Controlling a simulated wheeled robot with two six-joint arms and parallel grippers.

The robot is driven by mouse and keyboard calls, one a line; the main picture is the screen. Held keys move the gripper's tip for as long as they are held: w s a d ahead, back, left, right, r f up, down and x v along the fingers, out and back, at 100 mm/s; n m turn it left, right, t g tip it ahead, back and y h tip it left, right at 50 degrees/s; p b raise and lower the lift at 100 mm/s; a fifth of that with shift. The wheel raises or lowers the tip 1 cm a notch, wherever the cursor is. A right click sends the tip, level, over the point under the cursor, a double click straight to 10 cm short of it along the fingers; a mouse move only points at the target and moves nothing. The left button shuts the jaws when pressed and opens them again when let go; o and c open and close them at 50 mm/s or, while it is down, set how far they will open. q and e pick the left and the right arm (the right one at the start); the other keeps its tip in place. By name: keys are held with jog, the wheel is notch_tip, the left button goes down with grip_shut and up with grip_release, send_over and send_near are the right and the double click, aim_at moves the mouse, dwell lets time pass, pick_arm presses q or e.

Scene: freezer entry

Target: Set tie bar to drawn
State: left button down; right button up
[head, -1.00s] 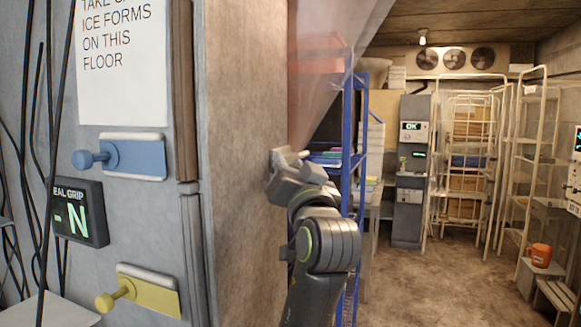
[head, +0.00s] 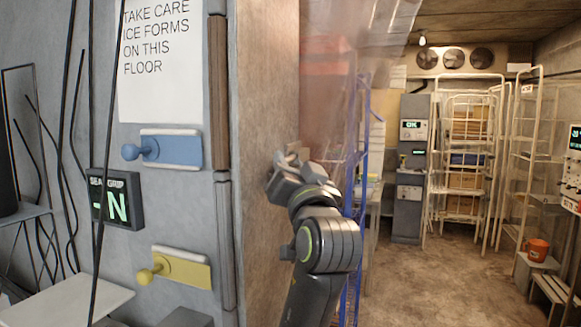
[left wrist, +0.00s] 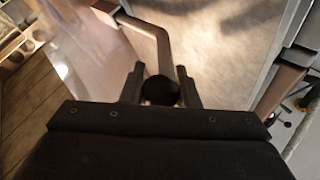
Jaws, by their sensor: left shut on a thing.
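My left gripper (head: 284,162) reaches to the side face of the grey wall end, beside the hanging translucent curtain (head: 335,95). In the left wrist view its two fingers (left wrist: 160,78) are shut on a dark round knob (left wrist: 160,91). In the head view the fingers mostly hide this spot. My right gripper is not in view.
A blue plate with a knob (head: 171,149) and a yellow one (head: 181,268) are on the wall at left, near a lit sign (head: 116,200). A blue rack (head: 358,200) stands behind the curtain. The floor (head: 440,280) is clear toward several cage trolleys.

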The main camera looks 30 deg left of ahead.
pick_arm(q)
jog(key=c, duration=1.1)
grip_release()
jog(key=shift+s+d, duration=0.1)
jog(key=shift+s+d+f+b, duration=0.2)
jog(key=shift+d+b, duration=0.05)
jog(key=shift+b, duration=0.05)
jog(key=b+v, duration=1.2)
jog(key=v, duration=0.4)
jog(key=shift+s, duration=0.15)
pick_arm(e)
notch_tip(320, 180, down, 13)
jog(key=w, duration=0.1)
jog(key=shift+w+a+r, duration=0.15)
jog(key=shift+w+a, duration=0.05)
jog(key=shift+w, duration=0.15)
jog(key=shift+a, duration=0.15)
